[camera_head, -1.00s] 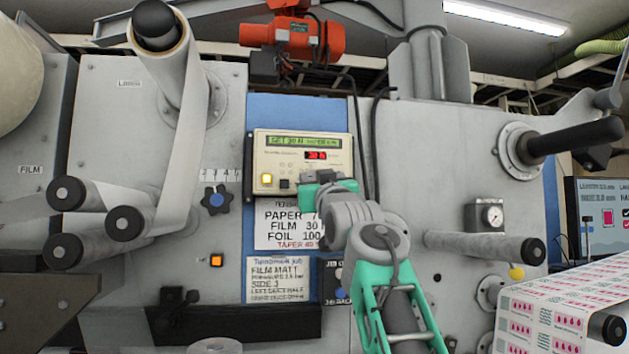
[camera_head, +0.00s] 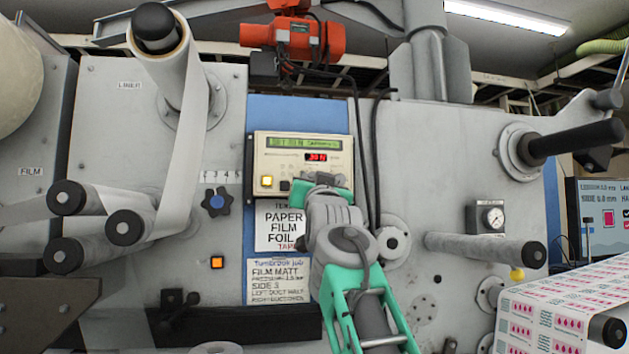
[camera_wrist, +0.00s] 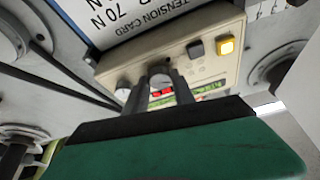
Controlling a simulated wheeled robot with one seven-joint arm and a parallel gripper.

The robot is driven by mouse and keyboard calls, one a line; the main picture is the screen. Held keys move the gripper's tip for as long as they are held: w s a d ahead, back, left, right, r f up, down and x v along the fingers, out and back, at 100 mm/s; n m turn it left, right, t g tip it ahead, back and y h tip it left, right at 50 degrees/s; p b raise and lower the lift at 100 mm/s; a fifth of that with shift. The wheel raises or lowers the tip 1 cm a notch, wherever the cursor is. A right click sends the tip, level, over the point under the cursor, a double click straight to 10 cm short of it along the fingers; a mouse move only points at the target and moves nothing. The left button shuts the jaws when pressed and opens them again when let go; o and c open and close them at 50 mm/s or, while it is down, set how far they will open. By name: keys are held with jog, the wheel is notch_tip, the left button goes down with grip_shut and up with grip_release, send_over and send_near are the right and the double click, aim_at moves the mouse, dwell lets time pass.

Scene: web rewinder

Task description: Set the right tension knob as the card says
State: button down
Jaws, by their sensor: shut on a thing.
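The cream tension controller (camera_head: 262,150) is on the blue panel. Its green display (camera_head: 303,143) seems to read SET 30 N, and its red readout (camera_head: 317,157) looks like 30 N.
The job card (camera_head: 280,280), reading FILM MATT, is beneath the tension card. Dark cables hang just right of the controller. Rollers jut out on both sides.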

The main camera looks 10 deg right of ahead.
jog(key=m, duration=0.1)
jog(key=m+h+p, duration=0.1)
jog(key=m+h, duration=0.1)
jog(key=m, duration=0.1)
jog(key=shift+a+r+g, duration=0.2)
jog(key=shift+r+g, duration=0.05)
jog(key=shift+g, duration=0.15)
jog(key=m+h+p, duration=0.1)
jog(key=m, duration=0.1)
jog(key=m+g+h+p, duration=0.1)
jog(key=m+p, duration=0.1)
jog(key=m, duration=0.1)
jog(key=shift+r, duration=0.1)
jog(key=shift+m+g+h+p, duration=0.6)
jog(key=shift+m+g+p, duration=0.25)
jog(key=shift+m, duration=1.45)
jog(key=c, duration=1.1)
grip_release()
jog(key=shift+o, duration=0.2)
jog(key=shift+s+f, duration=0.1)
jog(key=shift+f, duration=0.1)
